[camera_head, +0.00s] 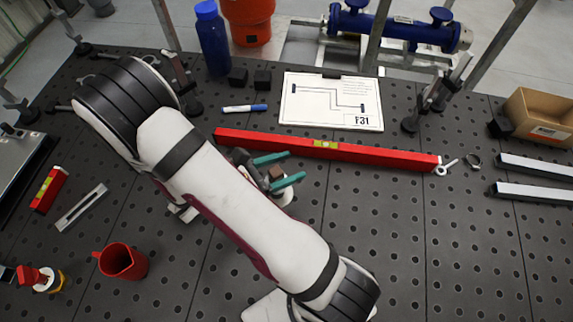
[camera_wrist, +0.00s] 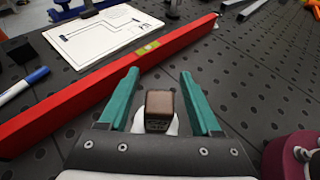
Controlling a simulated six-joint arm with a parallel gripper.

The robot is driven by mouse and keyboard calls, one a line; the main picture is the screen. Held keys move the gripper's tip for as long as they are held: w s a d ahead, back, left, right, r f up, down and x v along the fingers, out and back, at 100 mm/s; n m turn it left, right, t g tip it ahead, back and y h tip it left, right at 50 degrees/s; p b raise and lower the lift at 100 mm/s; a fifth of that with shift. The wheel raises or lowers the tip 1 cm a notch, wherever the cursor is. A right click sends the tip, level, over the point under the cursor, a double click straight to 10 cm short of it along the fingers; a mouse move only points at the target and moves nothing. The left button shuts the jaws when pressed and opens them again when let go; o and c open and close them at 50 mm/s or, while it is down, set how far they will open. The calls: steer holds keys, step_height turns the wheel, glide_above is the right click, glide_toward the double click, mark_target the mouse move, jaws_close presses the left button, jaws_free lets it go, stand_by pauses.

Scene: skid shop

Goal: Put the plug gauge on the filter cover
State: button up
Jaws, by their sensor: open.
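My gripper (camera_head: 296,165) is open over the middle of the table, just in front of the red level; it also shows in the wrist view (camera_wrist: 160,73). A small brown square-topped block (camera_head: 276,172), possibly the plug gauge, is between its teal fingers. In the wrist view the block (camera_wrist: 160,104) has a gap on either side. A pale rounded piece (camera_wrist: 173,126), possibly the filter cover, shows below and around the block. My gripper and arm hide much of it, and I cannot tell whether the block rests on it.
The long red level (camera_head: 380,154) lies beyond my gripper. Behind it are a marker (camera_head: 244,108) and a drawing sheet (camera_head: 330,100). A red mug (camera_head: 122,262) stands at left. A cardboard box (camera_head: 540,115) and metal bars (camera_head: 535,168) lie at right. The table's front right is clear.

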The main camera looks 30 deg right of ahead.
steer(key=v, duration=1.2)
steer(key=s+a+r+m+y, duration=0.1)
steer(key=s+r+m+y, duration=0.3)
steer(key=m, duration=0.7)
steer(key=s+a+r+m+y, duration=0.2)
steer(key=s+r+m+y, duration=0.3)
steer(key=s+m+y, duration=0.4)
steer(key=m+y, duration=0.2)
steer(key=m, duration=0.1)
steer(key=shift+m, duration=0.3)
steer(key=shift+s+r, duration=0.1)
